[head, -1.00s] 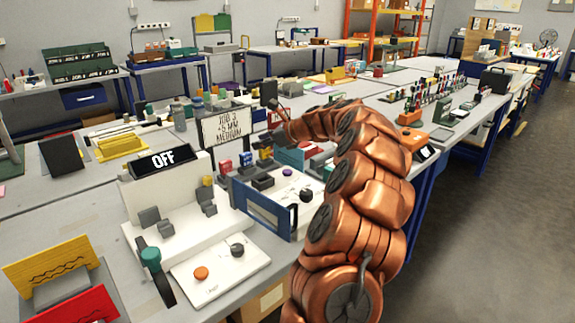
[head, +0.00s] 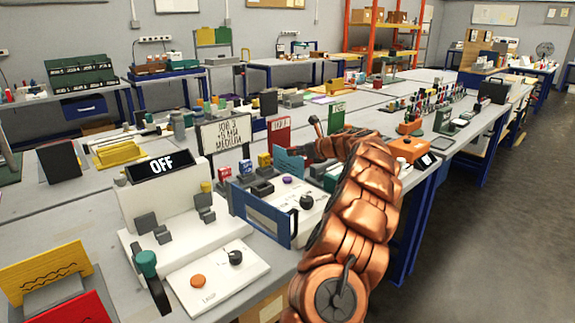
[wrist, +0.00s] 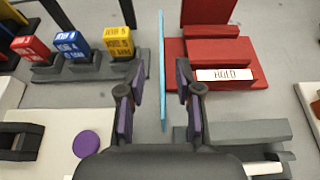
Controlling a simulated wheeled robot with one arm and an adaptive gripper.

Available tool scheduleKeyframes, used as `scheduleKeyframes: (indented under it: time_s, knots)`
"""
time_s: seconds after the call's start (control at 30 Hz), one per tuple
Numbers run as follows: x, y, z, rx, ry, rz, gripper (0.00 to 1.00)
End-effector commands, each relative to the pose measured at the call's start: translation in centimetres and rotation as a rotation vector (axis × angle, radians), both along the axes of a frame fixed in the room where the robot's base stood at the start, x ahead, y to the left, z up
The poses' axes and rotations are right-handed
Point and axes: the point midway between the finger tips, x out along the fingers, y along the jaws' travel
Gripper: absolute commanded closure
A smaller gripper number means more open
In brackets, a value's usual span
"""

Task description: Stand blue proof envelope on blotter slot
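A thin teal-blue panel (head: 288,162), which I take to be the blue proof envelope, stands upright just beyond the white plotter body. The wrist view shows it edge-on (wrist: 162,75), between the two fingers of my gripper (wrist: 160,95). The purple-padded fingers are apart, with a gap on each side of the panel, so it is not clasped. In the head view my gripper is mostly hidden behind my copper arm. I cannot tell which part is the blotter slot.
A red stand labelled HOLD (wrist: 225,75) is close right of the panel. Red, blue and yellow labelled blocks (wrist: 68,45) sit left on a grey rack. A dark blue frame (head: 262,215) stands in front. A green board (head: 337,117) stands behind my arm.

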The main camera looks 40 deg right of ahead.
Motion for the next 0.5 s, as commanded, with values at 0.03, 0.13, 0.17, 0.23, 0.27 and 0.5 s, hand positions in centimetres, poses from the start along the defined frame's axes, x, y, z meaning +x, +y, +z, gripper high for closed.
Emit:
scheduleKeyframes:
  time_s: [0.03,0.13,0.17,0.23,0.27,0.5]
  knots:
    - [0.4,0.0,-0.4,0.000,0.003,0.001,0.66]
    - [1.2,-0.1,-0.9,-0.001,0.005,0.003,0.66]
    - [1.5,-0.1,-1.0,0.000,0.005,0.002,0.66]
    - [2.2,-0.2,-1.2,-0.001,0.004,0.003,0.66]
    - [2.4,-0.3,-1.3,-0.001,0.004,0.003,0.66]
    - [4.1,-0.3,-2.0,0.000,0.003,0.000,0.66]
